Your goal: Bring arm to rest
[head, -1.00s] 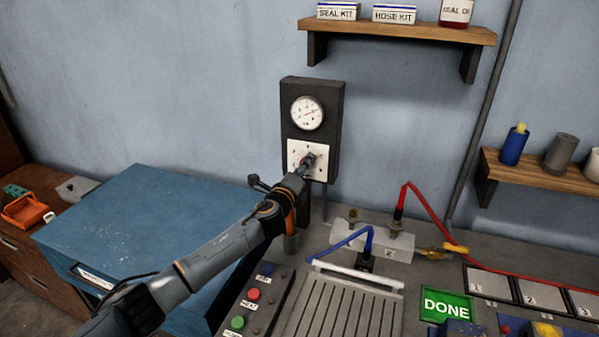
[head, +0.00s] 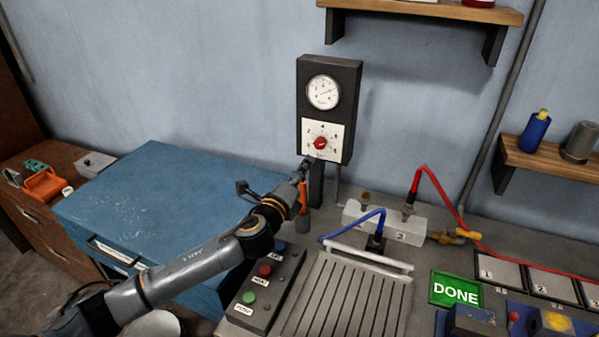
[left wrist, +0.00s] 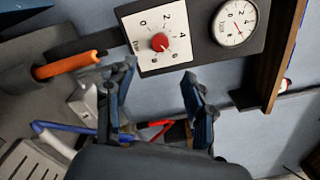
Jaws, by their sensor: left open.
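My left arm comes in from the left in the head view. Its gripper (head: 304,168) is just below the red knob (head: 320,143) on the white dial plate of the dark wall panel. In the left wrist view the gripper (left wrist: 158,92) has its two fingers spread with nothing between them. The red knob (left wrist: 160,42) and its numbered white plate (left wrist: 135,22) are beyond the fingertips, apart from them. A round gauge (head: 323,92) sits above the knob; it also shows in the left wrist view (left wrist: 234,22). My right gripper is out of view.
A blue cabinet (head: 150,200) stands under my left arm. A button box (head: 262,285), a slatted tray (head: 350,300), a grey block with hoses (head: 400,228) and a green DONE sign (head: 455,290) are on the bench. An orange-handled tool (left wrist: 70,65) is close by the gripper.

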